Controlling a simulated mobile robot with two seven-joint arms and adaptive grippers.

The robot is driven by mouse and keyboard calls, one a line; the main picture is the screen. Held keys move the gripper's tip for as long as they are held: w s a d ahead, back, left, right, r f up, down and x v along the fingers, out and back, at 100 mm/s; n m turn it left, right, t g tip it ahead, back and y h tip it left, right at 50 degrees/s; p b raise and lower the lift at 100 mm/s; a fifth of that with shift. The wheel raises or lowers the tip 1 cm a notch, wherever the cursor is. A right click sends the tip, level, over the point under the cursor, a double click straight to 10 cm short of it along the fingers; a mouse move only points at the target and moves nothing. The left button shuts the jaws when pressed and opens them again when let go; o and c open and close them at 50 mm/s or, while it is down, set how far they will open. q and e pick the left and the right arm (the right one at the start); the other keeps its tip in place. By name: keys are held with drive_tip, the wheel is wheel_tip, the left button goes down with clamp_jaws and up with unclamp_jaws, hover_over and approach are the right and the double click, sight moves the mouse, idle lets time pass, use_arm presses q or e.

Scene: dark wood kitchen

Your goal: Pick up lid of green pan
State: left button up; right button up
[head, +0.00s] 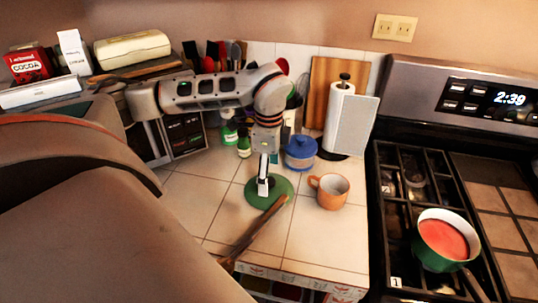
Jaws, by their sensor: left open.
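A flat, round green lid (283,187) lies on the tiled counter near the middle of the head view. A green pan (436,258) with a red inside stands on the stove at the right. My right gripper is not in view.
An orange mug (330,192) stands close right of the lid, with a blue lidded pot (300,152) behind it. A paper towel roll (344,118), green bottles (244,146) and utensils stand farther back. Bare tiles lie left of the lid and in front of the mug.

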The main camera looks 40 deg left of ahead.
use_arm(q)
drive_tip(key=shift+f, duration=1.7)
drive_tip(key=shift+s, duration=0.1)
clamp_jaws()
